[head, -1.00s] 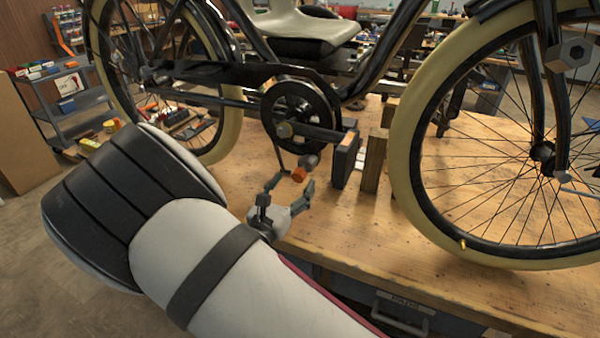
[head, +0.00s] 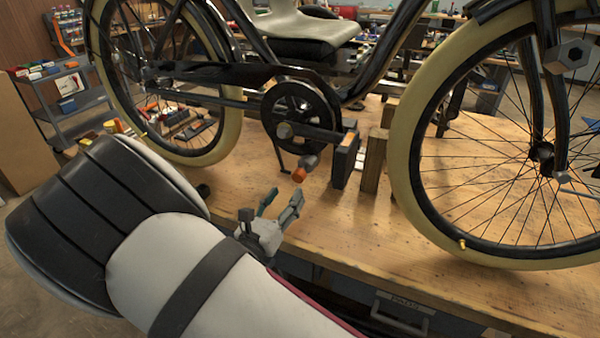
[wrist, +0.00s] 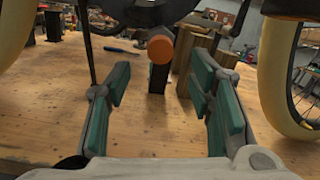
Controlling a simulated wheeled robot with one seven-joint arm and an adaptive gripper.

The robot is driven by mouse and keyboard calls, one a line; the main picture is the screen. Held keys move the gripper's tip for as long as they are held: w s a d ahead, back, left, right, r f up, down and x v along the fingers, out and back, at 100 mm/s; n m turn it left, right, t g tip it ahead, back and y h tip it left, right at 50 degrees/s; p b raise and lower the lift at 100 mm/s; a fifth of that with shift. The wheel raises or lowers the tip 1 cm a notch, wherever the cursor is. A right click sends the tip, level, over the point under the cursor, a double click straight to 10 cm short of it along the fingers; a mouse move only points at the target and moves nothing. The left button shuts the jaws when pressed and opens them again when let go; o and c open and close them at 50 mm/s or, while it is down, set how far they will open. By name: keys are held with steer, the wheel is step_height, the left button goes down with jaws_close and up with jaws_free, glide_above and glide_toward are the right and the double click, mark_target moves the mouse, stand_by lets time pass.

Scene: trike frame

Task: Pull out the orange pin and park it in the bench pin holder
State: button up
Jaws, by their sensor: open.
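The orange pin (head: 299,175) shows its orange end with a grey part behind it, just below the pedal crank of the trike. In the wrist view the pin (wrist: 160,47) is a round orange end facing me, ahead of and between the fingers. My gripper (head: 283,201) is open and empty, below and to the left of the pin in the head view, apart from it. Its green-padded fingers spread wide in the wrist view (wrist: 160,85). I cannot clearly make out the bench pin holder in either view.
Wooden blocks (head: 373,160) stand on the bench right of the pin. The crank and chainring (head: 300,112) are above it. A small dark round object (head: 203,189) sits at the bench's left front. The front wheel (head: 405,200) stands at right; bare bench top (head: 340,225) lies between.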

mark_target(304, 165)
steer(key=n, duration=0.3)
steer(key=w+n, duration=0.1)
steer(key=n, duration=0.2)
steer(key=n+p, duration=0.1)
steer(key=n, duration=0.1)
steer(key=shift+w+d+r+n, duration=0.1)
steer(key=shift+w+d+n, duration=0.15)
steer(key=shift+n, duration=0.15)
steer(key=n, duration=0.3)
steer(key=w+n+p, duration=0.1)
steer(key=n, duration=0.3)
steer(key=shift+d, duration=0.2)
steer(key=shift+b+x, duration=1.35)
steer(key=shift+x, duration=3.15)
steer(key=shift+r, duration=0.1)
jaws_close()
steer(key=shift+o, duration=2.2)
jaws_free()
